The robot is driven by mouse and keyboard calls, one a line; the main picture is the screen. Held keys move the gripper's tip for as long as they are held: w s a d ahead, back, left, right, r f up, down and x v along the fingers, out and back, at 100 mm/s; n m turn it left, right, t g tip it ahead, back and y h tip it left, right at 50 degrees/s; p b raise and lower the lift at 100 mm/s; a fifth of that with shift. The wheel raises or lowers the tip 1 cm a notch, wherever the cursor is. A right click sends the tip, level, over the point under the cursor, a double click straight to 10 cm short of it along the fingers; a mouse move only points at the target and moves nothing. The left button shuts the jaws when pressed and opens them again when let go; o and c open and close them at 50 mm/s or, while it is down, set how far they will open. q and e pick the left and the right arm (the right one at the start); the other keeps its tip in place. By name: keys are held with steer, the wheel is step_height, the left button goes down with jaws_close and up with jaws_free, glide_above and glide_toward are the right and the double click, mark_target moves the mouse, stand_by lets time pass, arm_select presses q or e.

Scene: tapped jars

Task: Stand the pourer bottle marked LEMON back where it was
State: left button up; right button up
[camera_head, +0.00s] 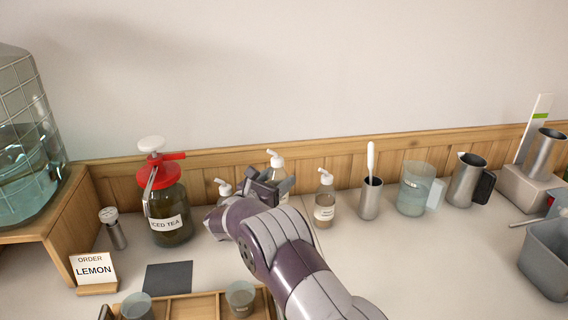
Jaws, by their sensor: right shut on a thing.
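My right gripper (272,187) is at the back of the counter, in the middle of the view. It is shut on a pourer bottle (277,166) with a white pump top, which stands higher than the bottles beside it. The gripper and arm hide most of this bottle, and its label cannot be read. Whether its base touches the counter is hidden. A second pourer bottle (223,188) shows only its white top to the left of the gripper. A third pourer bottle (325,200) stands upright to the right, its label too small to read. My left gripper is out of view.
An order card (94,269) reads LEMON. An iced tea jar (168,205) with a red lid stands left. A steel cup (370,198), a clear jug (414,188) and a steel pitcher (467,180) stand right. A wooden tray (195,306) is in front.

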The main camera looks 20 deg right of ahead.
steer(key=shift+s+a+r, duration=0.15)
steer(key=shift+s, duration=0.1)
steer(key=shift+w+f, duration=0.1)
steer(key=shift+f, duration=0.4)
steer(key=shift+f+b, duration=0.45)
steer(key=shift+f, duration=1.9)
steer(key=shift+b, duration=0.7)
